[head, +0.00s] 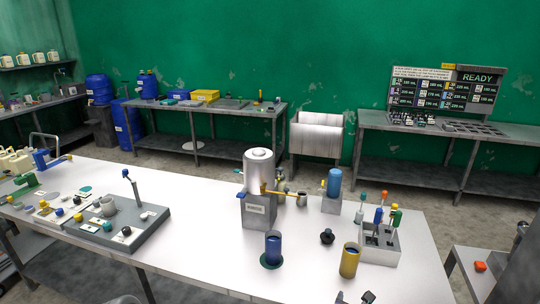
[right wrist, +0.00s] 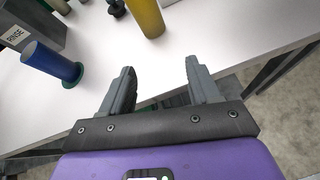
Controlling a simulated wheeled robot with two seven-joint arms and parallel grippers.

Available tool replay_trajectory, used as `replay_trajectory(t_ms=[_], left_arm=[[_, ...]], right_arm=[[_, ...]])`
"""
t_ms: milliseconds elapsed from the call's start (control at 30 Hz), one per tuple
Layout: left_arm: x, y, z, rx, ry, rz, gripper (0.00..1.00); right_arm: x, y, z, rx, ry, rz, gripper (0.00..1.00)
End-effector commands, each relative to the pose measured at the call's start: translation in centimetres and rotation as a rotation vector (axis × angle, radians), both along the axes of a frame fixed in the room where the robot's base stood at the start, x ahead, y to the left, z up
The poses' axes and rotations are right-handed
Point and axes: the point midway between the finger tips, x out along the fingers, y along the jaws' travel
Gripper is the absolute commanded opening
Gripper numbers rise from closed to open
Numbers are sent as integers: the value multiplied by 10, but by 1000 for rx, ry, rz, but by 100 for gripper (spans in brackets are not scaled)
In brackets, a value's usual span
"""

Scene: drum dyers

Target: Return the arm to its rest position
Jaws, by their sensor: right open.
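My right gripper (head: 354,298) is at the bottom edge of the head view, where only its dark fingertips show, near the front edge of the white table (head: 200,260). In the right wrist view my right gripper (right wrist: 160,75) is open, its two grey fingers apart with nothing between them. A yellow cylinder (head: 349,262) stands on the table ahead of it and shows in the wrist view (right wrist: 146,18). A blue cylinder (head: 273,248) on a green base stands to the left, also in the wrist view (right wrist: 48,62). My left gripper is not in view.
A metal tank on a grey box (head: 258,210), a blue bottle (head: 334,182), a black knob-like piece (head: 327,236) and a grey holder with coloured-handled tools (head: 378,245) stand on the table. A grey tray (head: 150,228) is at left. A side table (head: 470,262) is at right.

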Motion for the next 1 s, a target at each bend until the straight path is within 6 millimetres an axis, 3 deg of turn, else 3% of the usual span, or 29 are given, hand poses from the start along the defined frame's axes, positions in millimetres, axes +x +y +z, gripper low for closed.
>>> replay_trajectory(t_ms=[33, 167, 333, 467, 600, 800, 1000], left_arm=[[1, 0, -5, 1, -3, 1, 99], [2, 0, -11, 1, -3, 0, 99], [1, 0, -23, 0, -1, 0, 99], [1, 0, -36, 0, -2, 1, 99], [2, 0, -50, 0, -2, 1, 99], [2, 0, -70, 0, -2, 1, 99], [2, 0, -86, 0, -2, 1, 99]], right_arm=[[-5, -5, -20, 55, 19, -39, 62], [-21, -10, -65, 214, 58, -152, 62], [-54, -14, -136, 474, 115, -371, 62], [-95, -9, -204, 742, 163, -648, 62], [-143, 11, -266, 1031, 193, -1019, 62], [-201, 56, -322, 1370, 194, -1605, 62], [-233, 104, -342, 1576, 153, -2177, 62]])
